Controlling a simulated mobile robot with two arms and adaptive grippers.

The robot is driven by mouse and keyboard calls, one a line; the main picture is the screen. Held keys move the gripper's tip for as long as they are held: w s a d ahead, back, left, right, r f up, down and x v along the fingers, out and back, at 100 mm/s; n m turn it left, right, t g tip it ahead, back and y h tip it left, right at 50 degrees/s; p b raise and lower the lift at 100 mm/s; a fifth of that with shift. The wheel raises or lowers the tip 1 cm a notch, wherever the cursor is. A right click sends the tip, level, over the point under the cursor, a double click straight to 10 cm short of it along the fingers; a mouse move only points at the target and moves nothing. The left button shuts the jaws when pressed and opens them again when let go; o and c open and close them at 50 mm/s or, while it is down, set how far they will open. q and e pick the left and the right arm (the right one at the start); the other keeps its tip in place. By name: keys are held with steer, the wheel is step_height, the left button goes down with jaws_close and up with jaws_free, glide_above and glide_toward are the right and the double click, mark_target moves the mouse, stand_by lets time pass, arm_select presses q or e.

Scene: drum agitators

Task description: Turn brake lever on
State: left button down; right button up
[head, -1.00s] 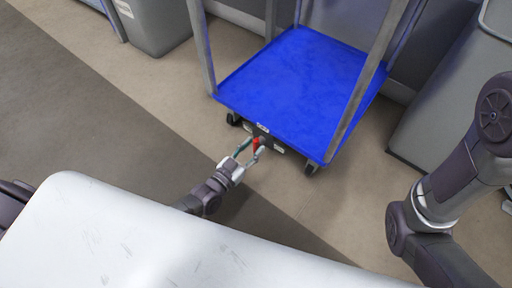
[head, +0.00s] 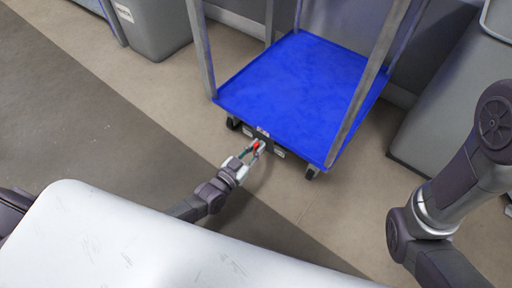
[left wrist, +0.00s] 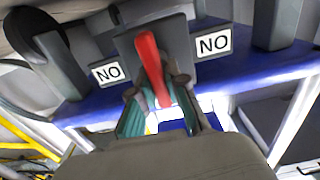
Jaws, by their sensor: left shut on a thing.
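The red brake lever (head: 257,145) sits on the front edge of the blue-decked cart (head: 300,80), low and near the middle. In the left wrist view the red lever (left wrist: 153,68) stands out from a dark plate between two "NO" labels. My left gripper (head: 252,151) is at the lever, its fingers closed on both sides of it. The left wrist view shows the fingertips (left wrist: 155,100) around the lower part of the lever. My right arm shows at the right of the head view, but its gripper is out of view.
The cart has upright metal posts (head: 201,50) and black casters (head: 312,172). A grey bin (head: 155,28) stands at the upper left and a larger grey container (head: 455,100) at the right. Floor in front of the cart is clear.

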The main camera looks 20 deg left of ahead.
arm_select(q)
steer(key=n, duration=0.4)
steer(key=shift+a+n+p, duration=0.2)
steer(key=shift+n+p, duration=0.1)
steer(key=shift+p, duration=0.1)
steer(key=n, duration=0.5)
steer(key=shift+w+a+f, duration=0.15)
steer(key=shift+a+f, duration=0.05)
steer(key=shift+f, duration=0.1)
steer(key=shift+a+f+n+b, duration=0.1)
steer(key=shift+n+b, duration=0.2)
steer(key=shift+n, duration=1.1)
steer(key=shift+d+f+n+b, duration=0.1)
steer(key=shift+n+b, duration=0.15)
steer(key=shift+n, duration=1.15)
steer(key=shift+a+f+n+b, duration=0.1)
steer(key=shift+n+b, duration=0.2)
steer(key=shift+n, duration=1.1)
steer(key=c, duration=1.2)
jaws_free()
steer(key=shift+o, duration=0.2)
